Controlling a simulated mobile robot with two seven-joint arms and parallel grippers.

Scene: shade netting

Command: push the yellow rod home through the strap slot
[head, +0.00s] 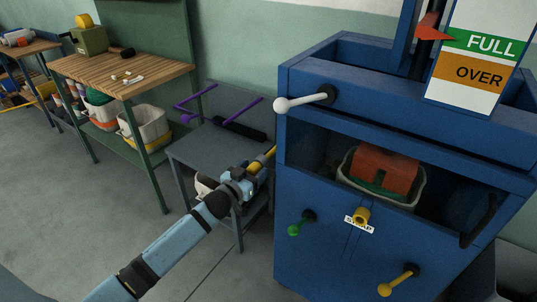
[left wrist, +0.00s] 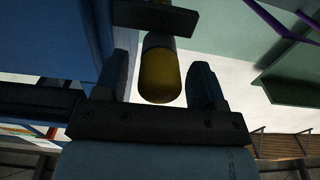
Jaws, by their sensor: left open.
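A yellow rod (head: 268,153) sticks out at the left side of the blue cabinet. Its rounded yellow end (left wrist: 160,78) shows in the left wrist view, with a dark collar behind it and a dark bracket (left wrist: 155,17) above. My left gripper (head: 256,170) is beside the cabinet at this rod. Its fingers are open on either side of the rod end, with gaps visible. A yellow piece (head: 361,214) also shows on the cabinet front, over a white label (head: 359,226) that is partly covered. The strap slot itself I cannot make out. My right gripper is not in view.
The blue cabinet (head: 310,165) holds a bin (head: 405,200) with a red-brown block (head: 385,170). White (head: 300,102), green (head: 296,229) and yellow (head: 395,283) handles stick out. A grey table (head: 220,150) with purple-ended tools stands close behind my gripper. A wooden bench (head: 120,70) is further left.

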